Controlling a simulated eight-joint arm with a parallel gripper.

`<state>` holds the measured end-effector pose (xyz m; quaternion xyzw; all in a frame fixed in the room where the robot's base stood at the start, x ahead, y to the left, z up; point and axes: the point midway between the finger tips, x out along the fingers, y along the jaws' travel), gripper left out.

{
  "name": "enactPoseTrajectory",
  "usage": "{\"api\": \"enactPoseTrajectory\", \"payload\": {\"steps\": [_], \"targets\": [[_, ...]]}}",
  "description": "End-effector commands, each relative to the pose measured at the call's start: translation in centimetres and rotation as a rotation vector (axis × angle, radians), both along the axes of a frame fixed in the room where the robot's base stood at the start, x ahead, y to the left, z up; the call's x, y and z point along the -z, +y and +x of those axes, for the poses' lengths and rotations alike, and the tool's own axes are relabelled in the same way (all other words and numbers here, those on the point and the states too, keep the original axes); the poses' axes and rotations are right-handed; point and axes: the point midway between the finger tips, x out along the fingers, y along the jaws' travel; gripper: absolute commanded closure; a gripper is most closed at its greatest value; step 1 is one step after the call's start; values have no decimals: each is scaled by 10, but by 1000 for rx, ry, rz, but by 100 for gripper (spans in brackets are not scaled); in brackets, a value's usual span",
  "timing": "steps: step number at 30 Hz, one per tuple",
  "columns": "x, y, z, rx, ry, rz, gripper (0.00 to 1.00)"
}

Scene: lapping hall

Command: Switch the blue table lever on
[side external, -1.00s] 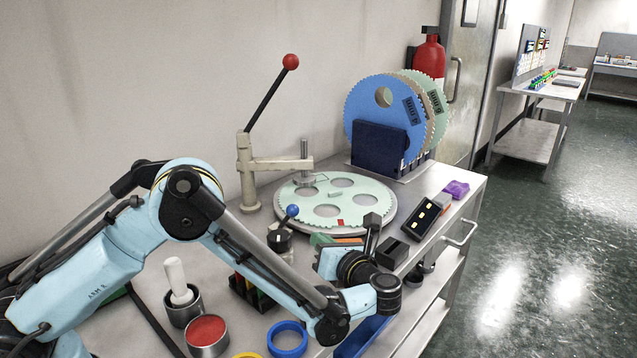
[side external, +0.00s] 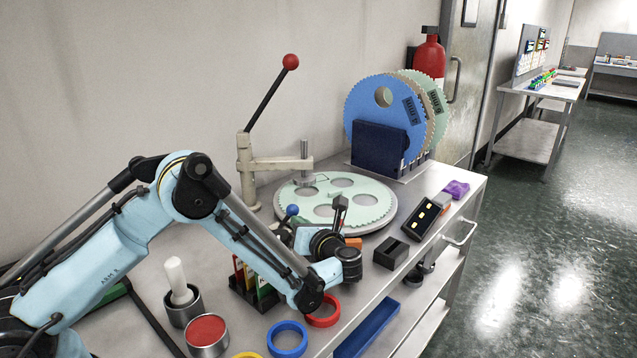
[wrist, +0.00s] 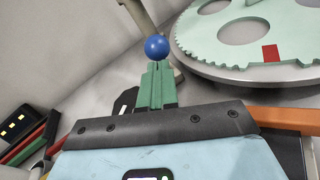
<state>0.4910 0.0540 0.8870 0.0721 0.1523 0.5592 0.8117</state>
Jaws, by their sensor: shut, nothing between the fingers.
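The blue table lever is a ball knob (side external: 292,210) on a short stem, left of the round plate in the side external view. In the wrist view its blue knob (wrist: 157,47) shows just beyond the fingertips, at the upper middle. My gripper (wrist: 156,72) has its green fingers shut together with nothing between them. The fingertips line up just below the knob in the picture; I cannot tell whether they touch it. In the side external view my wrist is right beside the lever and hides most of its base.
A toothed green disc (side external: 375,200) lies on the round plate behind my wrist. A red-knobbed press lever (side external: 290,62) stands behind. A black block (side external: 390,253) and blue tray (side external: 367,328) are to the right. Blue (side external: 287,338) and red (side external: 322,310) rings lie in front.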

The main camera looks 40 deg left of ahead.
Motion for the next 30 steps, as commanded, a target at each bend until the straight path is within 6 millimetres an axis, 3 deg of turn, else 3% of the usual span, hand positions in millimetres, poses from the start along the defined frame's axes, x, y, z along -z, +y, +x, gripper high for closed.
{"api": "enactPoseTrajectory", "payload": {"steps": [17,30], "targets": [[-4,4,0,0,0,-35,100],[-30,30,-1,-4,-1,-340,100]]}}
